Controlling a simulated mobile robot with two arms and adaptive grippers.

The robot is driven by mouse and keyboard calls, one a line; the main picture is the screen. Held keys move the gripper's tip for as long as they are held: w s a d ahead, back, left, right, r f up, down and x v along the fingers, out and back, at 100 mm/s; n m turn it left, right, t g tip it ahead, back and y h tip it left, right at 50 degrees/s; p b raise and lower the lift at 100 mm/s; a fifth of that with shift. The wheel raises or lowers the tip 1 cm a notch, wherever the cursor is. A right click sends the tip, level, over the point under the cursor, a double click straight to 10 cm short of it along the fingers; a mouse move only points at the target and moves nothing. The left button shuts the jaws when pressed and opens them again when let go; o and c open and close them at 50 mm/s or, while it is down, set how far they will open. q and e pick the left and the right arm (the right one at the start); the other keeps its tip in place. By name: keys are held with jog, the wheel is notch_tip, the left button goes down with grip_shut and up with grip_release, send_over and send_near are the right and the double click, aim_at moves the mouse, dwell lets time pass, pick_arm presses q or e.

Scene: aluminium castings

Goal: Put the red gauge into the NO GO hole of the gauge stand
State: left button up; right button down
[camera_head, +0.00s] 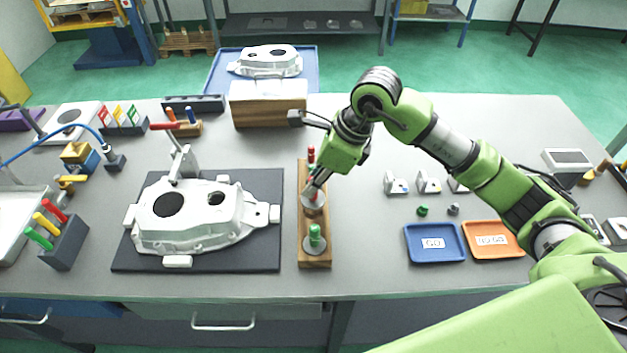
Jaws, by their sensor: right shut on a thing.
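The gauge stand is a narrow wooden block (318,261) on the table, right of the dark mat. A green gauge (314,237) stands upright in its near part, with a grey disc at its base. My right gripper (316,187) reaches down over the stand's middle and is shut on the red gauge (313,196). A grey disc shows just below the fingers. The fingers partly hide the gauge, and I cannot tell whether it sits in the hole. Another red-topped piece (311,154) shows at the stand's far end. No NO GO lettering is readable on the stand. My left gripper is not in view.
An aluminium casting (196,214) lies clamped on the dark mat (266,183) left of the stand. A wooden box (268,108) stands behind. A blue GO tray (434,258) and an orange tray (493,254) lie at right. The table between stand and trays is clear.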

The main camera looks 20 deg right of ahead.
jog(key=shift+b, duration=0.75)
dwell(1.7)
jog(key=shift+f+b, duration=1.95)
jog(key=shift+b, duration=0.05)
jog(key=c, duration=1.9)
grip_release()
jog(key=v, duration=1.2)
jog(key=shift+s, duration=0.15)
